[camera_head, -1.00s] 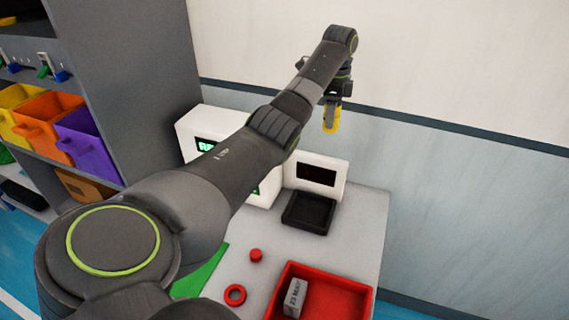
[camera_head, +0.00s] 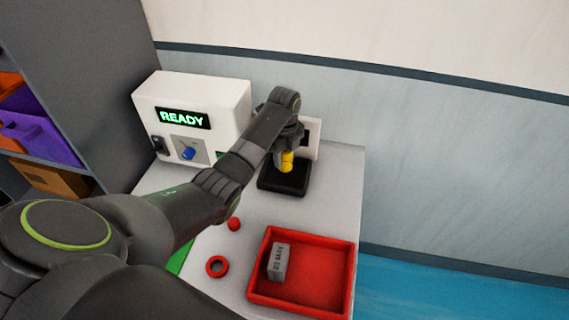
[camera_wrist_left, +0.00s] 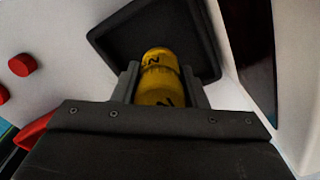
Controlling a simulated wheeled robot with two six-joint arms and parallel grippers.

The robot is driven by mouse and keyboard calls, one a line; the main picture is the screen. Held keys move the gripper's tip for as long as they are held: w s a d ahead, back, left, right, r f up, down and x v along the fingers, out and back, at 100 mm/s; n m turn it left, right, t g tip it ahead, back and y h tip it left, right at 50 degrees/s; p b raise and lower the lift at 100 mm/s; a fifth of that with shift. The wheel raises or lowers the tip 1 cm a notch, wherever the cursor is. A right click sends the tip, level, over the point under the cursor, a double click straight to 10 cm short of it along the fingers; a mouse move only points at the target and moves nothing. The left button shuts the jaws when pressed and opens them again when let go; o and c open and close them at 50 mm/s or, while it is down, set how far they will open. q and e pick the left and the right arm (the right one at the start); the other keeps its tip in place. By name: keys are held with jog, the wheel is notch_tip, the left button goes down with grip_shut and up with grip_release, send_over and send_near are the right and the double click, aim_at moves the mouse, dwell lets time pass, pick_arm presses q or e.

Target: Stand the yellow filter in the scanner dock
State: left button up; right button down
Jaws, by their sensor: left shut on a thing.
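The yellow filter (camera_head: 287,161) is held in my left gripper (camera_head: 288,150), which is shut on it. In the left wrist view the filter (camera_wrist_left: 160,78) sits between the two fingers of my left gripper (camera_wrist_left: 158,85). The scanner dock is a black tray-like base (camera_head: 284,186) with a raised rim, in front of a white panel with a dark screen. It also shows in the left wrist view (camera_wrist_left: 120,38), behind the filter. The filter is over the dock; I cannot tell if it touches the floor of it. My right gripper is not in view.
A white machine (camera_head: 232,95) reading READY, with a blue knob (camera_head: 188,153), stands left of the dock. A red tray (camera_head: 322,278) holding a grey block (camera_head: 277,262) lies in front. A red button (camera_head: 234,224) and red ring (camera_head: 217,267) are nearby.

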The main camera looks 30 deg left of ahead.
aim_at(284, 163)
pick_arm(q)
notch_tip(284, 163, down, 3)
jog(key=shift+f, duration=0.25)
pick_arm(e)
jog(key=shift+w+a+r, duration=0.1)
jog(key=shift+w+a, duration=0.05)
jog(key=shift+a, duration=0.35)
pick_arm(q)
jog(key=o, duration=1)
jog(key=shift+f, duration=0.1)
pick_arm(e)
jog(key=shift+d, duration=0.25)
pick_arm(q)
jog(key=shift+r, duration=0.2)
notch_tip(284, 163, up, 10)
jog(key=shift+r+b, duration=0.25)
jog(key=shift+b, duration=0.1)
jog(key=shift+r, duration=0.7)
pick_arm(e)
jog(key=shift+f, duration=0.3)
